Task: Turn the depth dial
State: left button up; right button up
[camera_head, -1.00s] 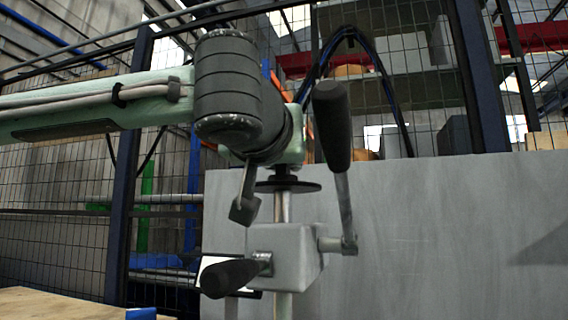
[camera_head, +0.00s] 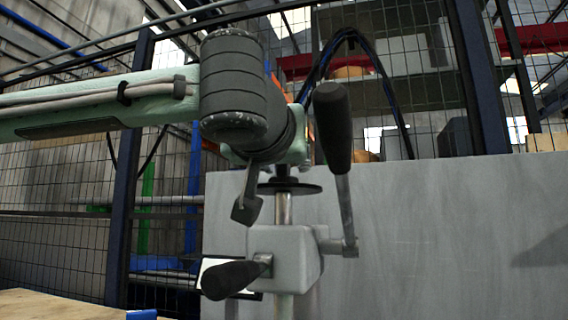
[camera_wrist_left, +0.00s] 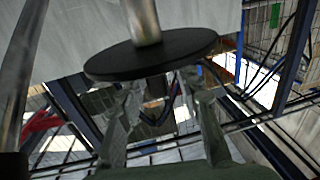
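A flat black disc (camera_head: 312,188), which I take to be the depth dial, sits on a vertical metal rod above a grey block (camera_head: 290,255). In the head view, my left gripper (camera_head: 291,155) is just above the disc, and my wrist hides much of it. The left wrist view appears upside down, with the disc (camera_wrist_left: 150,58) in front and its rod rising in the picture. There the two fingers of my left gripper (camera_wrist_left: 158,105) stand apart on either side of a dark hub by the disc. I cannot tell whether they touch it. My right gripper is not in view.
A tall crank lever with a black grip (camera_head: 332,125) stands close right of my gripper. A second black handle (camera_head: 230,279) juts from the block's left side. A large grey panel (camera_head: 450,230) fills the right, and wire fencing stands behind.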

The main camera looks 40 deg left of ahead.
pick_arm(q)
notch_tip(320, 180, up, 10)
jog(key=shift+f, duration=0.1)
dwell(0.4)
